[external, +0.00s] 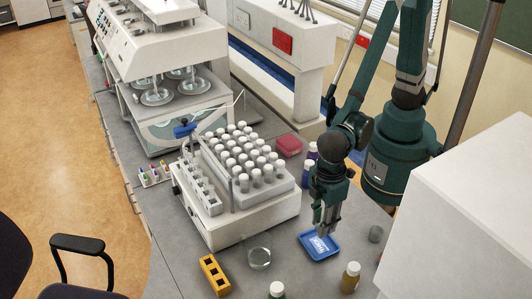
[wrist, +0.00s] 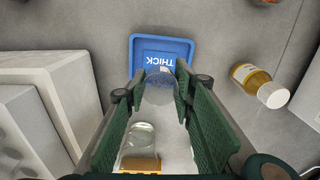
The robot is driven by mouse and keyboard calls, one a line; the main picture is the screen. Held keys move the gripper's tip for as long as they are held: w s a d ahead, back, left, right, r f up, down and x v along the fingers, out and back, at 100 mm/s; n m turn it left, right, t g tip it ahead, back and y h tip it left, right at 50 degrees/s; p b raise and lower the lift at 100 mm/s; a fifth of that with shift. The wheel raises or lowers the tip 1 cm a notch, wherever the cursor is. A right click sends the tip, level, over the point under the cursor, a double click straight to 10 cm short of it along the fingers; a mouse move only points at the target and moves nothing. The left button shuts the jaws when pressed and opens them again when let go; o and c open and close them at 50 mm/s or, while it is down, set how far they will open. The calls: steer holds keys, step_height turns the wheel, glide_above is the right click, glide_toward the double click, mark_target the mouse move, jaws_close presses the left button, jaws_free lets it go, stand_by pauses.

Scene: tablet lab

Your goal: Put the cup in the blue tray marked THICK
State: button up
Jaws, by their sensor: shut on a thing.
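A clear, round-rimmed cup (wrist: 160,90) is between the fingertips of my gripper (wrist: 160,85) in the wrist view, and the gripper is shut on it. The blue tray (wrist: 142,47), marked THICK in white, lies just past the fingertips, and the cup overlaps its near edge in this view. In the external view my gripper (external: 325,226) points down over the blue tray (external: 325,253). The cup is hard to make out there. I cannot tell whether the cup touches the tray.
A clear beaker (external: 259,258) and a yellow rack (external: 214,274) stand left of the tray. A large vial rack (external: 238,205) stands behind left.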

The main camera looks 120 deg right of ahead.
mark_target(319, 245)
steer(key=shift+f, duration=1.85)
steer(key=shift+f, duration=0.15)
steer(key=shift+f, duration=1.95)
steer(key=shift+f, duration=0.2)
steer(key=o, duration=0.7)
steer(key=shift+r, duration=0.25)
steer(key=shift+r, duration=6)
